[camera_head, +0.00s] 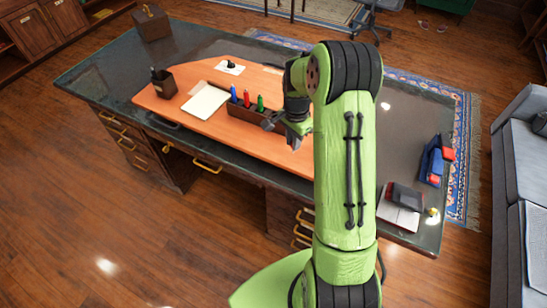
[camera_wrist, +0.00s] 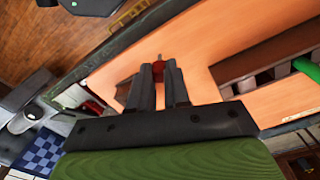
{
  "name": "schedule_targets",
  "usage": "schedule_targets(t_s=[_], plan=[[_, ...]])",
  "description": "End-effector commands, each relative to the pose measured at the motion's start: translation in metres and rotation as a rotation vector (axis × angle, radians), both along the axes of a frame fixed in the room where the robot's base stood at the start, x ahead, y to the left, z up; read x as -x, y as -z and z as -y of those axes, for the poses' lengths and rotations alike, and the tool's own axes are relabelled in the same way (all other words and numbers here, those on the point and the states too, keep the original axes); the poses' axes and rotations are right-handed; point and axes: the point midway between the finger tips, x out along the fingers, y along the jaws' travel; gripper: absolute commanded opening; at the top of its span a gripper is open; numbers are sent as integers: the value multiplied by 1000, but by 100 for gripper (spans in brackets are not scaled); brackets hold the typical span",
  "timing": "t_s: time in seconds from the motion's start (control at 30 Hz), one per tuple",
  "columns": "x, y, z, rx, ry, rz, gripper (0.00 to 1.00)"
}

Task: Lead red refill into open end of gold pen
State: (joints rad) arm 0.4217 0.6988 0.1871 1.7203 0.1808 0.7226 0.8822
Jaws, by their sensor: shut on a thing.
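My gripper (camera_head: 268,125) is over the front right part of the orange desk mat, right of the dark holder. In the wrist view, my gripper (camera_wrist: 159,82) is shut on a small dark red piece, which looks like the red refill (camera_wrist: 158,74). A narrow tip of it shows beyond the fingers; the rest is hidden between them. I cannot make out the gold pen or its open end in either view.
A dark holder (camera_head: 238,112) bears blue (camera_head: 233,93), red (camera_head: 247,98) and green (camera_head: 261,103) upright pieces. A white notepad (camera_head: 205,101) and a dark pen cup (camera_head: 164,84) are further left. Books (camera_head: 402,205) lie right of my arm, which hides part of the desk.

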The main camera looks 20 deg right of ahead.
Motion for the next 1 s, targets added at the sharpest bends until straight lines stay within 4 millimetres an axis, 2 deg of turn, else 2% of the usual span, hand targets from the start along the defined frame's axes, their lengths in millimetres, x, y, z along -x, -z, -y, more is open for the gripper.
schedule_targets(t_s=[0.03,0.2,0.3,0.4,0.53,1.0], plan=[[1,-20,21,3,154,8,0],[19,-77,80,1,720,17,0],[31,-103,104,-4,977,18,0],[39,-118,117,-6,1136,17,0],[43,-123,122,-7,1208,16,0],[43,-117,122,-8,1207,14,0]])
